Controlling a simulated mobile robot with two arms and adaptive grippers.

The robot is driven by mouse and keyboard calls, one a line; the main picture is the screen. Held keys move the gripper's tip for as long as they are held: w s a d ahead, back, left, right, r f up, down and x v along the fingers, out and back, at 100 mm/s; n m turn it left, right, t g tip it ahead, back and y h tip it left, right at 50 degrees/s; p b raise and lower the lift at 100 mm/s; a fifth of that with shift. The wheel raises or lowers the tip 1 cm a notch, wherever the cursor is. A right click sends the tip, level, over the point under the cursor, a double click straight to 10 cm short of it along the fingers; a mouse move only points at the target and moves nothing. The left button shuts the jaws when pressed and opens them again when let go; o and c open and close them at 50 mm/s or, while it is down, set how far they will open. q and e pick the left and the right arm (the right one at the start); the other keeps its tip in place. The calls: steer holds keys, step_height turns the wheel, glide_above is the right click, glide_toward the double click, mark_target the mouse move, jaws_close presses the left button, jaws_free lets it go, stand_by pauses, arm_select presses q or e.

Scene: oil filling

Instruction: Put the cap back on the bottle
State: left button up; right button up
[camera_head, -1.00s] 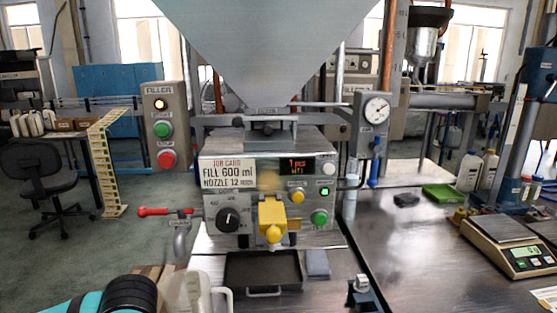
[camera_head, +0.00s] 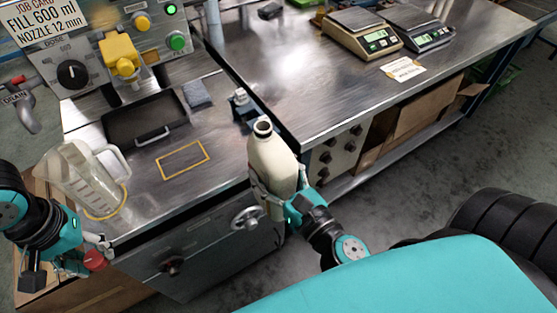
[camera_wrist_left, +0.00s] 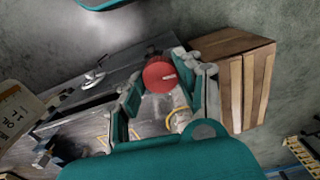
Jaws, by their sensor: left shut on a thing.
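The cream bottle (camera_head: 272,160) stands upright with its open mouth facing up, at the front right corner of the steel bench. My right gripper (camera_head: 278,195) has its fingers around the bottle's lower body, one on each side. My left gripper (camera_head: 98,250) is at the bench's front left corner, to the left of the bottle and apart from it. It is shut on the red cap (camera_head: 95,260). In the left wrist view the red cap (camera_wrist_left: 160,75) sits between the fingertips, its round top facing the camera.
A clear measuring jug (camera_head: 85,180) stands at the bench's left edge, close above my left gripper. A black tray (camera_head: 145,112) lies under the yellow nozzle (camera_head: 120,55). A yellow-outlined rectangle (camera_head: 183,160) marks bare steel.

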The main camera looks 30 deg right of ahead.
steer(key=w+a+n+g+y, duration=0.2)
steer(key=a+n+y, duration=0.1)
steer(key=a+y, duration=0.2)
steer(key=w+a+r+n+g+y, duration=0.1)
steer(key=w+a+n+g+y, duration=0.1)
steer(key=a, duration=0.4)
steer(key=w+n+y, duration=0.1)
steer(key=y, duration=0.1)
steer(key=shift+a+n+y, duration=0.4)
steer(key=shift+f, duration=0.1)
arm_select(q)
steer(key=w+d+r+n, duration=0.4)
steer(key=d+r, duration=0.6)
steer(key=d, duration=0.1)
steer(key=w+d+r+n, duration=0.4)
steer(key=d+r, duration=0.6)
steer(key=d, duration=0.1)
steer(key=shift+w+d, duration=0.15)
steer(key=shift+w, duration=0.05)
steer(key=shift+f, duration=0.1)
steer(key=shift+f, duration=1.85)
steer(key=shift+s, duration=0.1)
steer(key=shift+f, duration=0.85)
